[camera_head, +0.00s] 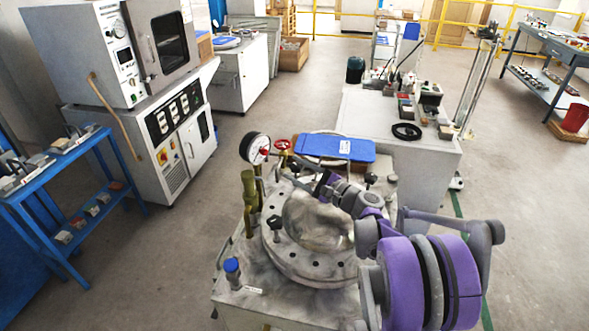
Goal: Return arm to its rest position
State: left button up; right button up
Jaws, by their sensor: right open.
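My right arm (400,285), purple and grey, comes in from the lower right and reaches over the round metal test vessel (310,265). My right gripper (300,172) is small in the head view, above the far side of the vessel's lid, near the blue case. It is open and I see nothing held in it. Whether it touches anything below cannot be told. My left gripper is not in view.
A pressure gauge (255,148), a red valve wheel (283,145) and a blue flat case (335,148) are close to the gripper. A grey workbench (425,165) with tools stands behind. A blue table (55,170) and an oven cabinet (150,90) stand left. Floor is open at right.

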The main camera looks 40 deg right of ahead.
jog(key=s+a+f+n+g+p, duration=0.1)
jog(key=s+a+n+g, duration=0.25)
jog(key=a, duration=0.45)
jog(key=s+a+f+n+g+y+p, duration=0.1)
jog(key=s+a+n+g+p, duration=0.15)
jog(key=s+a+n, duration=0.4)
jog(key=s+a+f+n+g+p, duration=0.1)
jog(key=s+a+f+n+g, duration=0.2)
jog(key=a, duration=0.6)
jog(key=s+f+n+g+h+p, duration=0.1)
jog(key=s+n+g+h+p, duration=0.2)
jog(key=s+n, duration=0.8)
jog(key=s+h, duration=0.2)
jog(key=s, duration=0.1)
jog(key=shift+s+a+f+g+h, duration=0.2)
jog(key=shift+s+f+g+h, duration=0.1)
jog(key=shift+h, duration=0.1)
jog(key=shift+w, duration=0.1)
jog(key=shift+c, duration=0.6)
jog(key=shift+a, duration=0.15)
